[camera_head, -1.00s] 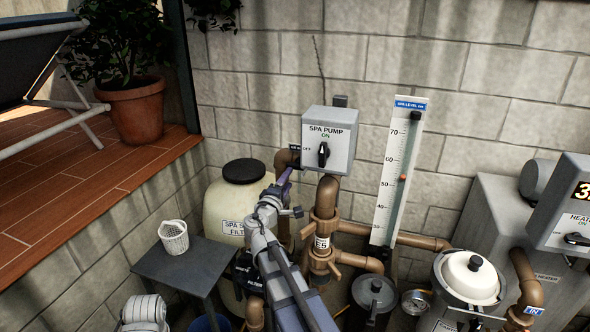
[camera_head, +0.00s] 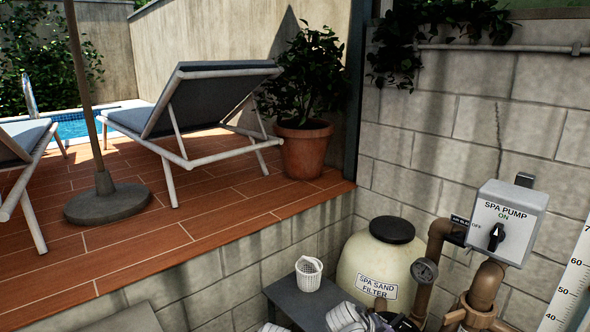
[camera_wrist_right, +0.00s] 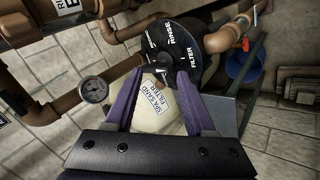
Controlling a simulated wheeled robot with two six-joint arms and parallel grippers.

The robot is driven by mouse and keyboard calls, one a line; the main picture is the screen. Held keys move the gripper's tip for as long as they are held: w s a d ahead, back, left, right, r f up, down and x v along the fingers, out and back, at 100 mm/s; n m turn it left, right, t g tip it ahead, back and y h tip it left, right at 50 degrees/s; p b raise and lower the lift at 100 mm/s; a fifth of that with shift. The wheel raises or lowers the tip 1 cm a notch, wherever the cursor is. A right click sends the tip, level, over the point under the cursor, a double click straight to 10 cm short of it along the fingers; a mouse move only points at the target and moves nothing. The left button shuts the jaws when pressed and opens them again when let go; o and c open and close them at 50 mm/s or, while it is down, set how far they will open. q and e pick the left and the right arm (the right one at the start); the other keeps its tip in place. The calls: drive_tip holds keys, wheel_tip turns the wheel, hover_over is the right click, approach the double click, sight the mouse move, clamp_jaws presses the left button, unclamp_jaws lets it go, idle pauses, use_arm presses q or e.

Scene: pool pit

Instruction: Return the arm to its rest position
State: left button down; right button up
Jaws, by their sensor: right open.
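My right gripper (camera_wrist_right: 157,82) shows in the right wrist view with its two purple fingers spread apart and nothing between them. Beyond the fingers are the black filter valve (camera_wrist_right: 172,48) and the cream spa sand filter tank (camera_wrist_right: 155,116). In the head view, the spa sand filter (camera_head: 372,265) stands at the lower middle. The grey spa pump box (camera_head: 508,222) on the right reads ON in green and has a black knob (camera_head: 496,237). My left gripper is not in view.
A small grey table (camera_head: 290,298) carries a white basket (camera_head: 309,273). Brown pipes (camera_head: 489,283) and a pressure gauge (camera_head: 425,271) crowd the right. A blue bucket (camera_wrist_right: 243,66) shows in the wrist view. The raised wooden deck (camera_head: 150,235) holds loungers and a potted plant (camera_head: 304,150).

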drive_tip(key=s+a+f+g+y, duration=0.2)
drive_tip(key=s+a+f, duration=0.1)
drive_tip(key=s+a, duration=0.4)
drive_tip(key=s+a+f+n+g+y, duration=0.1)
drive_tip(key=s+a+f+g+y, duration=0.2)
drive_tip(key=s+a, duration=0.4)
drive_tip(key=a, duration=0.2)
drive_tip(key=shift+s+a+y, duration=0.15)
drive_tip(key=shift+a+y, duration=0.15)
drive_tip(key=shift+a, duration=0.05)
drive_tip(key=shift+f, duration=0.1)
